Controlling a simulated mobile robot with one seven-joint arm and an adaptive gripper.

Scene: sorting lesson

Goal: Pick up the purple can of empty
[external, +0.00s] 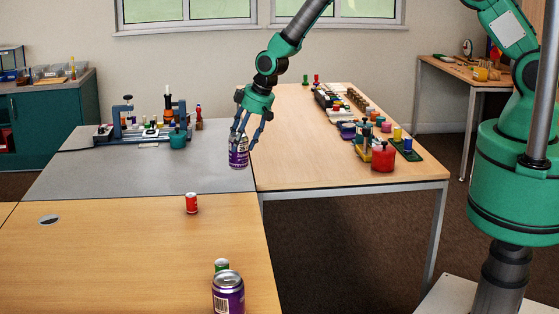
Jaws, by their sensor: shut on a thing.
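My gripper (245,139) is shut on a purple can (239,157), with its fingers around the can's upper part. The can is upright, near the right edge of the grey tabletop. I cannot tell whether its bottom touches the surface. A second purple can (228,294) stands at the front edge of the picture on the wooden table, far from my gripper. Its lower part is cut off. The wording on both cans is too small to read.
A red can (191,203) stands on the wooden table (120,270). A green can (221,266) is partly hidden behind the front purple can. A rack (130,133) stands at the back of the grey tabletop (110,180). The right table holds a red pot (383,160) and several small items.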

